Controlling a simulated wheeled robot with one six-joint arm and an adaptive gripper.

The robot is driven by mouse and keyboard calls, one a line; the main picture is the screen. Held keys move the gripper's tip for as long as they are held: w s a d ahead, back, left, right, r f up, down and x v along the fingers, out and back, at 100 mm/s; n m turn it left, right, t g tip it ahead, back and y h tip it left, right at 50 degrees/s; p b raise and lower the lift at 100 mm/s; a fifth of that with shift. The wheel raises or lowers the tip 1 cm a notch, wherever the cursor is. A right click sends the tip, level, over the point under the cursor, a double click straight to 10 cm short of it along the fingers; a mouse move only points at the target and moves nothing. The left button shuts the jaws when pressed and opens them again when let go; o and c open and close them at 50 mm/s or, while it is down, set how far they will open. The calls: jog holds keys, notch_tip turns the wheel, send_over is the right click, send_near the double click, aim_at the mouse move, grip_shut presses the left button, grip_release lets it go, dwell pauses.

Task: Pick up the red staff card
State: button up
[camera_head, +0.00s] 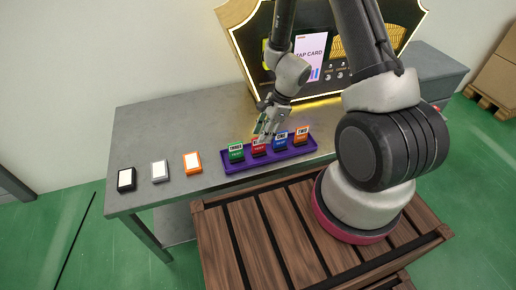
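The red staff card (259,149) stands in a purple tray (243,164) on the grey table, between a green card (237,154) on its left and a blue card (280,143) on its right. An orange card (301,138) stands at the tray's right end. My gripper (262,138) points down at the red card's top, overlapping it in the picture. Its fingertips are small and partly merge with the cards, so I cannot tell whether they touch the red card or are closed on it.
Black (126,179), grey (160,171) and orange (192,163) items with white faces lie on the table's left part. A lit machine with a "TAP CARD" screen (310,55) stands behind. A slatted wooden surface (262,235) is in front. The table (150,130) is clear behind the items.

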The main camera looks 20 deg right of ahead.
aim_at(259, 152)
jog(key=x, duration=0.4)
jog(key=shift+w+r, duration=0.1)
jog(key=shift+w, duration=0.1)
grip_shut()
jog(key=shift+r, duration=0.1)
